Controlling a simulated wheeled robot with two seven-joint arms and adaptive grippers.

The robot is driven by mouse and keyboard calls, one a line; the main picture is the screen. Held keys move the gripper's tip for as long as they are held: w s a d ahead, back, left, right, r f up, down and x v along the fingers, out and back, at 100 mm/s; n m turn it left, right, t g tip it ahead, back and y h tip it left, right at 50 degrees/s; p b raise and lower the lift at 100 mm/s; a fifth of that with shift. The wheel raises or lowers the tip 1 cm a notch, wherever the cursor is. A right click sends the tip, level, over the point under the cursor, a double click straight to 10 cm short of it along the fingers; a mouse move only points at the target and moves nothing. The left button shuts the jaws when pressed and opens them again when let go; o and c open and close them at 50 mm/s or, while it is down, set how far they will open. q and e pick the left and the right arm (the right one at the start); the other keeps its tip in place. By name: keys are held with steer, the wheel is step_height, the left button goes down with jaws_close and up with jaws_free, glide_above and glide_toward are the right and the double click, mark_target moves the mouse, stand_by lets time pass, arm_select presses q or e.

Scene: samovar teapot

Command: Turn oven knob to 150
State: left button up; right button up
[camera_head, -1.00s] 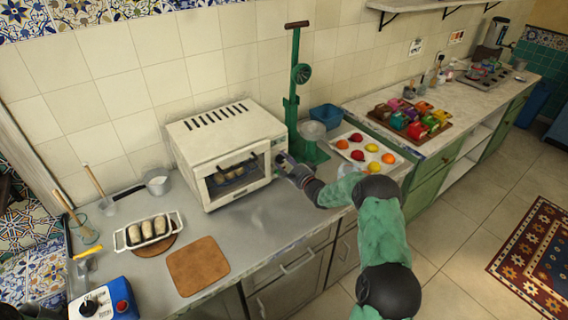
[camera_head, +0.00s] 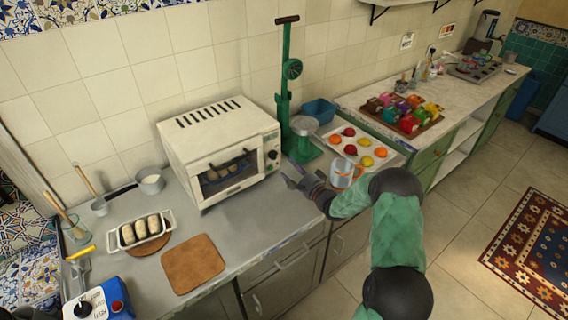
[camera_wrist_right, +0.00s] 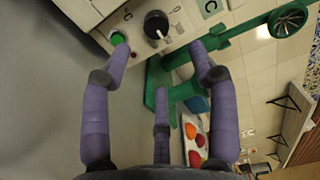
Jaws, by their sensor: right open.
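The white countertop oven (camera_head: 190,148) stands on the metal counter with its door shut and loaves behind the glass. Its control panel is on the right of the front. The black round knob (camera_head: 272,154) also shows in the right wrist view (camera_wrist_right: 157,24), with a pale pointer mark; its number is too small to read. A green button (camera_wrist_right: 117,38) sits beside it. My right gripper (camera_head: 292,177) is open and empty, just in front and right of the panel, apart from the knob. In the wrist view its purple fingers (camera_wrist_right: 160,62) are spread below the knob. My left gripper is not in view.
A green press (camera_head: 284,95) stands right of the oven. A tray of colourful fruit (camera_head: 390,150) and a glass mug (camera_head: 343,174) are near my right forearm. A loaf pan (camera_head: 168,222) and brown board (camera_head: 193,264) lie front left. The counter before the oven is clear.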

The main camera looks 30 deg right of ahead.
steer(key=s, duration=0.3)
steer(key=shift+s+d, duration=0.1)
steer(key=shift+d, duration=0.05)
stand_by(2.2)
